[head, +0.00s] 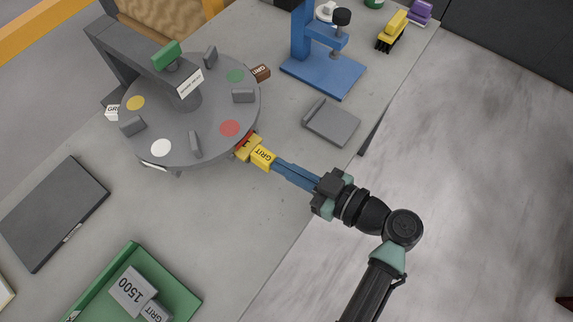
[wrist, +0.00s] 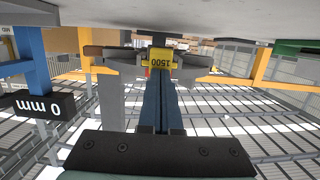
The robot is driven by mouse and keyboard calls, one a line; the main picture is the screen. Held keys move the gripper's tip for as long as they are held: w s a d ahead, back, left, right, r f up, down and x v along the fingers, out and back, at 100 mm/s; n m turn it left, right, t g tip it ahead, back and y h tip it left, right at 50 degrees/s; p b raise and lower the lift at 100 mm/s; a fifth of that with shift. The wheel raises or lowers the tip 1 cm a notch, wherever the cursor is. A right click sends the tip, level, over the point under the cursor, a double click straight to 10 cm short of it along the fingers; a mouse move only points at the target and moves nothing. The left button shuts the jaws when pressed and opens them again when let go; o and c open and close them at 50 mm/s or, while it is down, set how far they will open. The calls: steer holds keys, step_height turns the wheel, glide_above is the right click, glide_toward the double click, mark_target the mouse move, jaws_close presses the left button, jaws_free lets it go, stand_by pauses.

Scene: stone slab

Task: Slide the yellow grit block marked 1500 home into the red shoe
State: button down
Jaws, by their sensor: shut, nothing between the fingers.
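The yellow grit block (head: 262,156) lies at the rim of the grey round turntable (head: 205,140), its inner end at the red shoe (head: 246,138). The block's length still sticks out from the rim. Its end face marked 1500 (wrist: 160,60) shows upside down in the wrist view. The shoe is mostly hidden. My gripper (head: 276,165) is shut and empty, its blue fingers in line with the block. The fingertips are at the block's outer end; whether they touch it, I cannot tell. They also show in the wrist view (wrist: 159,78).
A blue stand (head: 322,75) and a grey plate (head: 332,122) stand right of the turntable. A green tray (head: 180,295) with grey blocks lies at the front, a dark slab (head: 52,212) at the left. The slab's right edge drops to the floor.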

steer(key=shift+w+a+f, duration=0.15)
steer(key=shift+w+a, duration=0.1)
steer(key=shift+a, duration=0.3)
steer(key=shift+w+a, duration=0.25)
steer(key=shift+f+b+v, duration=0.2)
steer(key=shift+b+v, duration=0.2)
steer(key=shift+v, duration=0.55)
steer(key=shift+f+b+v, duration=0.15)
steer(key=shift+b+v, duration=0.2)
steer(key=shift+v, duration=0.6)
steer(key=shift+d+r, duration=0.1)
steer(key=shift+d, duration=0.1)
steer(key=p+v, duration=0.2)
steer(key=v, duration=1.1)
